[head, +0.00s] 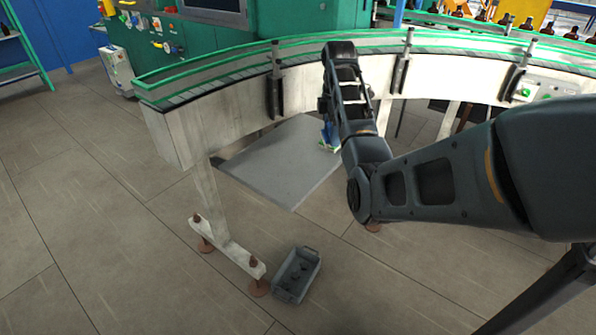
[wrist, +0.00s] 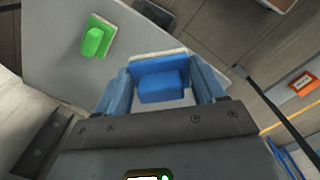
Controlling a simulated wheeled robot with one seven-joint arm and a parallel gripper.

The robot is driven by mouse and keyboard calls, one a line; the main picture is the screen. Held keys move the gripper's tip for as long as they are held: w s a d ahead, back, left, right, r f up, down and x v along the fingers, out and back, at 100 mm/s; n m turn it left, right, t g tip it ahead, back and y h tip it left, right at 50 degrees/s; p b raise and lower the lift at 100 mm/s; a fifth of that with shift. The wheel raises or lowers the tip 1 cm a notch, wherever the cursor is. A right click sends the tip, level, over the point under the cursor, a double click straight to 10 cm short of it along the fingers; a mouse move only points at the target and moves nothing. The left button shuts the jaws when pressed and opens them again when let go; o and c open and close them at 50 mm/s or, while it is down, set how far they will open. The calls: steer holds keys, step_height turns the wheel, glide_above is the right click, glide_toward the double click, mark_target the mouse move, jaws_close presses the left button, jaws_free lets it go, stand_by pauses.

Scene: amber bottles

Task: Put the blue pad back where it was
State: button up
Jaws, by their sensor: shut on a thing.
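The blue pad (wrist: 162,84) is a small block with a blue grip and a pale edge, seen in the wrist view between the two blue fingers of my gripper (wrist: 163,90). My gripper is shut on the pad. In the head view my gripper (head: 330,137) is under the conveyor's edge, above the far right part of a grey plate (head: 275,165). The pad is mostly hidden there by my arm. The plate also shows in the wrist view (wrist: 60,55). I cannot tell whether the pad touches the plate.
A green pad (wrist: 97,37) lies on the plate, left of my gripper in the wrist view. The curved conveyor (head: 225,95) with green rails runs above, on pale legs. A grey crate (head: 297,276) stands on the floor in front. The floor at left is clear.

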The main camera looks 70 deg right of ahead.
steer(key=p, duration=0.2)
glide_above(299, 175)
step_height(299, 175, down, 6)
steer(key=shift+f, duration=0.1)
steer(key=shift+w+f, duration=0.1)
steer(key=shift+f, duration=1.9)
steer(key=shift+f, duration=0.1)
steer(key=o, duration=1)
step_height(299, 175, up, 12)
steer(key=shift+p, duration=0.3)
